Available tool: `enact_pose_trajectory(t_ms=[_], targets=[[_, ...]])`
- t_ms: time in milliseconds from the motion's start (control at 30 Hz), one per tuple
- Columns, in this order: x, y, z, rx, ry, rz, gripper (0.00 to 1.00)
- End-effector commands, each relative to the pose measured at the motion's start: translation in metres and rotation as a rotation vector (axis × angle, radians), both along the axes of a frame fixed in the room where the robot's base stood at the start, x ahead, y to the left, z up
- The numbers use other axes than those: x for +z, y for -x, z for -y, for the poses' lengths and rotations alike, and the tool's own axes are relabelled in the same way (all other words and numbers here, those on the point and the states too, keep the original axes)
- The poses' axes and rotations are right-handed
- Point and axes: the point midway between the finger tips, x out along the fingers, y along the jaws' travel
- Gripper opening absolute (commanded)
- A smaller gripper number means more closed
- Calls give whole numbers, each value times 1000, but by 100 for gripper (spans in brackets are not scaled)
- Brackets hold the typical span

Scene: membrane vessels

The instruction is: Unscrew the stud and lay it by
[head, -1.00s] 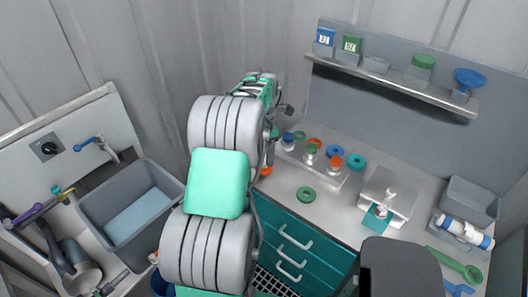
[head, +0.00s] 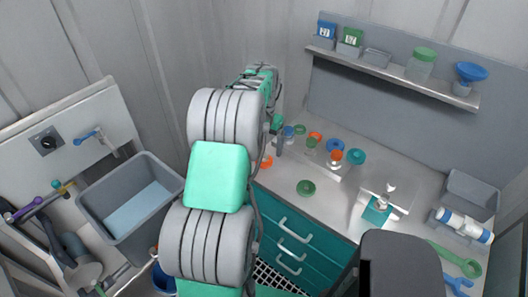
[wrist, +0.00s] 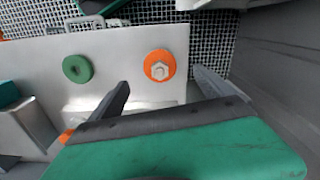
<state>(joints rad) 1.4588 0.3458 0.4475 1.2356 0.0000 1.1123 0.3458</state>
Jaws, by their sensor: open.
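An orange disc (wrist: 151,60) lies flat on the bench, with a pale hex-headed piece (wrist: 160,71), probably the stud, standing at its middle. The same orange disc shows in the head view (head: 266,161), near the bench's front left, partly behind my arm. My gripper (wrist: 161,80) is open and empty in the wrist view, one finger to each side of the hex piece in the picture. The fingers appear apart from it; their height above it is hard to tell. In the head view my gripper (head: 278,138) points down over the bench's left end.
Small capped vessels stand behind on a tray (head: 325,171). A holder with a teal block (head: 377,211) stands to the right. Bare bench (head: 335,212) lies between.

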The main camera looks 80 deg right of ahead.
Motion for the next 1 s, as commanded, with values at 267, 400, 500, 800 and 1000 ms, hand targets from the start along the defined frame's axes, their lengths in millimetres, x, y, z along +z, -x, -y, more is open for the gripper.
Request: enact_pose_trajectory(t_ms=[267,400,500,800,1000], targets=[[-1,0,0,-565,1,0,92],[-1,0,0,-856,0,0,92],[-1,0,0,-1062,0,0,92],[-34,0,0,-1254,-1,-1,92],[-43,0,0,-1253,0,0,92]])
